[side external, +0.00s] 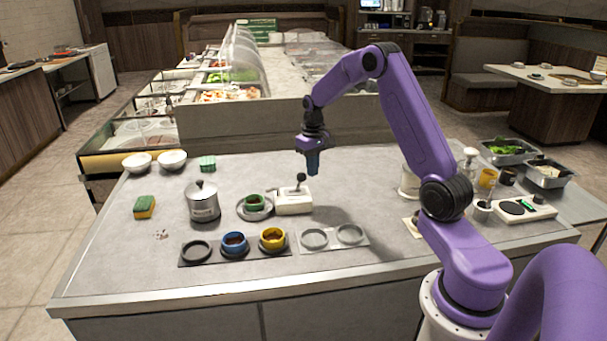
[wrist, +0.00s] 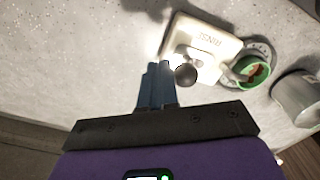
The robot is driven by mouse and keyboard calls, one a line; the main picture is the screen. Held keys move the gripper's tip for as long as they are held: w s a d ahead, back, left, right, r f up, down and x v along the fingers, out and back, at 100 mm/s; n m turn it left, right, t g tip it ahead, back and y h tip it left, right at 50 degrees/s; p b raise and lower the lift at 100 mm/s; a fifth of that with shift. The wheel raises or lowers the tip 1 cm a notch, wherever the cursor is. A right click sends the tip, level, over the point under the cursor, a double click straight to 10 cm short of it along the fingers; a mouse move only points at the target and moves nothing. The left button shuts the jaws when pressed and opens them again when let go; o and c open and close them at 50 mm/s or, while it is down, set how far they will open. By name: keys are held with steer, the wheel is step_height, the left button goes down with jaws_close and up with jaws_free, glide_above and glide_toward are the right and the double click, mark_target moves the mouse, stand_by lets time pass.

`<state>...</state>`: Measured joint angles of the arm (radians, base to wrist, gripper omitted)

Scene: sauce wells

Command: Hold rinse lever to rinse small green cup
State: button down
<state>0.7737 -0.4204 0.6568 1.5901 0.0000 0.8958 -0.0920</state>
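The rinse lever (side external: 301,178) has a dark round knob and stands on a white box (side external: 294,203). In the wrist view the knob (wrist: 186,75) shows beside my fingertips, and the box (wrist: 215,40) reads RINSE. The small green cup (side external: 254,201) sits on the round grey rinser plate left of the box. The wrist view shows brown residue inside the cup (wrist: 254,72). My gripper (side external: 313,170) points down above and slightly right of the knob, apart from it. Its blue fingers (wrist: 158,68) are together with nothing visible between them.
A lidded metal pot (side external: 203,203) stands left of the cup. A dark tray (side external: 216,256) in front holds a blue cup (side external: 235,244) and a yellow cup (side external: 273,239). A grey tray with two round wells (side external: 332,246) lies beside it. The counter right of the box is clear.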

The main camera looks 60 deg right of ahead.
step_height(320, 180, down, 3)
steer(key=shift+r, duration=0.15)
stand_by(0.3)
steer(key=shift+w+a, duration=1.25)
steer(key=shift+s+d, duration=0.1)
stand_by(1.4)
steer(key=shift+s+d, duration=1.7)
step_height(320, 180, up, 8)
glide_above(302, 173)
steer(key=s+d, duration=0.3)
steer(key=d, duration=0.1)
steer(key=shift+s+a, duration=0.15)
steer(key=shift+a, duration=0.05)
